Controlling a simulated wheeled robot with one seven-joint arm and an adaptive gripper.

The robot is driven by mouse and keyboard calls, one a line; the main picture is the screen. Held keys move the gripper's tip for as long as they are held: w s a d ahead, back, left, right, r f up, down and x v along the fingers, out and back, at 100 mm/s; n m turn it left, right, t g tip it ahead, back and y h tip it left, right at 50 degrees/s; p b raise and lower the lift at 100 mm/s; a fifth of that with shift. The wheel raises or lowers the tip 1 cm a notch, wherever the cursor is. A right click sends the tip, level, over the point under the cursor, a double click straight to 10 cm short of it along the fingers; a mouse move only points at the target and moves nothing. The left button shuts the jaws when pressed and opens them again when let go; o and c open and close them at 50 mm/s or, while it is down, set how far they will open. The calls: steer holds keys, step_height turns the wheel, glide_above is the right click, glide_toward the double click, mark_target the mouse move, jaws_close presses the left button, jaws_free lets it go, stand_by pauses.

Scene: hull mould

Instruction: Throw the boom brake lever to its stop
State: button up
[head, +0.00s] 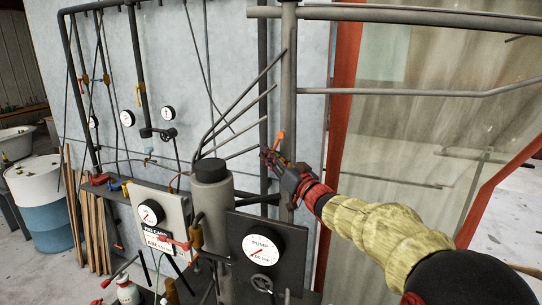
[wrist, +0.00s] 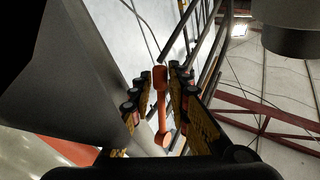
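An orange lever (head: 281,138), which looks like the boom brake lever, stands by the grey vertical pipe in the head view. My gripper (head: 268,156) is right beside it, at the end of my arm reaching in from the right. In the wrist view the orange lever (wrist: 161,100) lies between the two fingers of my gripper (wrist: 154,88). Gaps show between the lever and the fingers, so the gripper looks open around it, not clamped. The lever's mount and its stop cannot be made out.
Grey pipes (head: 289,70) run up and across close to my gripper. Below are a grey cylinder (head: 211,195), a dark pump gauge panel (head: 266,250) and a pale gauge box (head: 160,222) with a red-handled lever (head: 176,243). A red-framed panel (head: 345,90) stands to the right.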

steer(key=v, duration=1.2)
steer(key=shift+d, duration=0.2)
steer(key=shift+c, duration=0.7)
steer(key=shift+m+h, duration=0.6)
steer(key=shift+h, duration=0.1)
steer(key=w+d+f, duration=0.1)
steer(key=d+f, duration=0.1)
steer(key=w+d+f, duration=0.2)
steer(key=d+f, duration=0.1)
steer(key=w+d+f+p, duration=0.1)
steer(key=w+d+f, duration=0.1)
steer(key=shift+d+f, duration=0.25)
steer(key=shift+f, duration=0.1)
jaws_close()
steer(key=s+a+r+n+g+y, duration=0.2)
steer(key=s+n+g+y, duration=0.25)
steer(key=n+y, duration=0.35)
steer(key=r+p+x, duration=0.1)
steer(key=p+x, duration=0.3)
steer(key=x, duration=0.9)
steer(key=shift+r+m+y, duration=0.2)
steer(key=shift+m+y, duration=0.2)
